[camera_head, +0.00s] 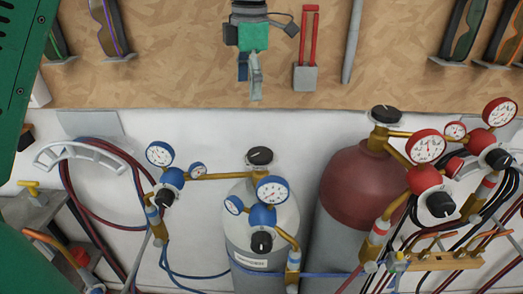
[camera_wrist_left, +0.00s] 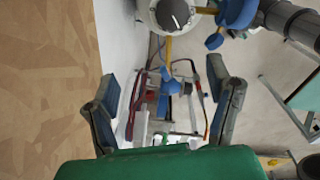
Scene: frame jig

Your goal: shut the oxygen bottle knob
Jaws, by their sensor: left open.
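The oxygen bottle (camera_head: 262,215) is grey with blue-rimmed gauges and stands in the middle of the head view. Its black round knob (camera_head: 260,156) sits on top of the valve. The knob also shows at the top of the left wrist view (camera_wrist_left: 173,13), beyond the fingers and apart from them. My left gripper (camera_head: 250,76) hangs in front of the wooden board, above the knob, with its fingers pointing down. It is open and empty, with blue finger pads apart in the left wrist view (camera_wrist_left: 163,82). My right gripper is not in view.
A dark red bottle (camera_head: 352,190) with red gauges (camera_head: 426,147) stands to the right. Blue gauges (camera_head: 272,189) and brass pipes flank the oxygen knob. Hoses hang on a white holder (camera_head: 80,155) at left. A red-handled tool (camera_head: 306,55) is on the board.

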